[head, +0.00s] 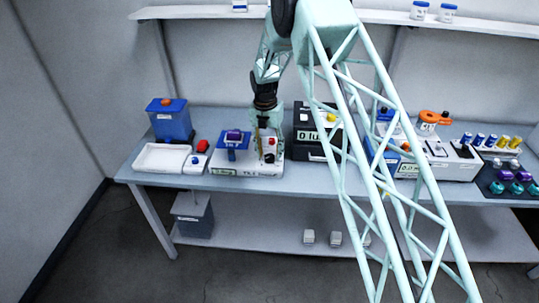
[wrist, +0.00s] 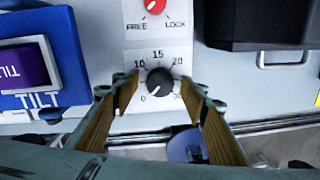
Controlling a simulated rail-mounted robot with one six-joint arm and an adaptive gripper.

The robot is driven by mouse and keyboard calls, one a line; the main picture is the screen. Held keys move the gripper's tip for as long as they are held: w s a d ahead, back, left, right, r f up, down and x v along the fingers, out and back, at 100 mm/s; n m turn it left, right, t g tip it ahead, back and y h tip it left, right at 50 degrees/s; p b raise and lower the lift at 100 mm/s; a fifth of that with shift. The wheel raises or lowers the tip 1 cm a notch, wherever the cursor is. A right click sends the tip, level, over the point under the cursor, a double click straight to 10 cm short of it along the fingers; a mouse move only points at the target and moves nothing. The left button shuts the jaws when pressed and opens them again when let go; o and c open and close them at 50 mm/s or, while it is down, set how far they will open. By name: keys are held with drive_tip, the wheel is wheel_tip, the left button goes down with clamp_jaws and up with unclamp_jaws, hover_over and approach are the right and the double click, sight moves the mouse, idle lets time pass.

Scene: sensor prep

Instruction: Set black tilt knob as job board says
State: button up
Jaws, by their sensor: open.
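The black tilt knob (wrist: 160,81) sits on a white panel with a printed scale showing 0, 10, 15 and 20. Its pale pointer mark seems to face lower left, towards 0. My gripper (wrist: 160,94) is open, with one tan-padded finger on each side of the knob and gaps between. In the head view my gripper (head: 268,130) is over the white tilt unit (head: 232,170). A red knob (wrist: 155,5) marked FREE and LOCK is above the black knob, cut by the frame edge. I cannot make out a job board.
A blue cradle marked TILT (wrist: 70,50) holding a purple block (wrist: 22,68) is left of the knob. A black box (head: 314,150) with a lux display stands close on the right. A white tray (head: 160,158) and blue bin (head: 170,122) are farther left.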

drive_tip(key=shift+f, duration=0.6)
drive_tip(key=shift+c, duration=0.5)
drive_tip(key=c, duration=0.7)
drive_tip(key=shift+c, duration=0.2)
